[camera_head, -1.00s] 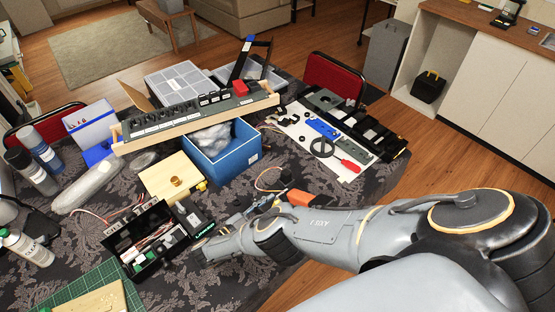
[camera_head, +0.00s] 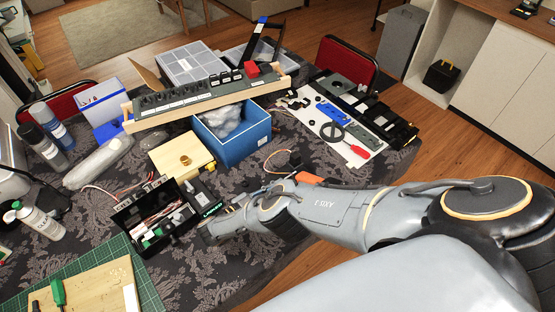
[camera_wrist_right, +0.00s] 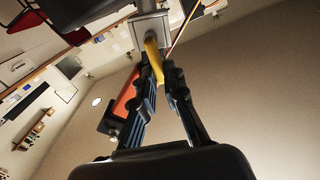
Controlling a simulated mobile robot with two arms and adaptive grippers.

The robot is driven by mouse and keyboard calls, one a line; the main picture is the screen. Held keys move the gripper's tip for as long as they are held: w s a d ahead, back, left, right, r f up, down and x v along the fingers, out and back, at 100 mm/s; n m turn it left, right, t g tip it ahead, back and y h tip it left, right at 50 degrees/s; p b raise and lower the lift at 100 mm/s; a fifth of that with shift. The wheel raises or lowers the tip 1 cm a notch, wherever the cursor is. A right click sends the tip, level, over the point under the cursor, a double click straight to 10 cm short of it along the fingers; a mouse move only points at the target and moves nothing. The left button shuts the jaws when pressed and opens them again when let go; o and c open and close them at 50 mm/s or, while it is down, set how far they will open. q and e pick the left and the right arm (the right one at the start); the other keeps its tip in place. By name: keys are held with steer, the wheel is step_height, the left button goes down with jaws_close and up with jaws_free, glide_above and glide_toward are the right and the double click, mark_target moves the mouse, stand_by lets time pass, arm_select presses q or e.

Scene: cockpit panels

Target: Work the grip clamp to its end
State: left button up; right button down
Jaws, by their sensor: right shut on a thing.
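In the right wrist view my right gripper (camera_wrist_right: 163,76) is shut on a yellow curved lever (camera_wrist_right: 152,58). The lever comes out of a grey metal block (camera_wrist_right: 150,33) just beyond the fingertips. It looks like the handle of the grip clamp, but the rest of the clamp cannot be made out. An orange part (camera_wrist_right: 127,96) shows beside the left finger. In the head view my right arm reaches in from the right, low over the table's front, and its fingers and the lever cannot be clearly made out there. My left gripper is in neither view.
A black toolbox (camera_head: 157,218) lies left of my right arm. A green cutting mat (camera_head: 149,287) is at the lower left.

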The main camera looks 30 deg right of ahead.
steer(key=w+n+b, duration=0.1)
steer(key=n, duration=0.2)
steer(key=w+n+b, duration=0.1)
steer(key=n+b, duration=0.1)
steer(key=n, duration=0.1)
steer(key=f+n+b, duration=0.1)
steer(key=n, duration=0.1)
steer(key=shift+w+n+b, duration=0.3)
steer(key=shift+w+n, duration=0.1)
steer(key=n+b, duration=0.2)
steer(key=w+f+n+b, duration=0.1)
steer(key=n, duration=0.1)
steer(key=shift+f+b, duration=0.1)
steer(key=shift+b, duration=0.25)
steer(key=shift+w+f+n+b, duration=0.15)
steer(key=shift+n+b, duration=0.35)
steer(key=shift+n, duration=0.35)
steer(key=shift+s+f+n+b, duration=0.15)
steer(key=shift+n+b, duration=0.35)
steer(key=shift+n, duration=0.35)
steer(key=shift+w, duration=0.15)
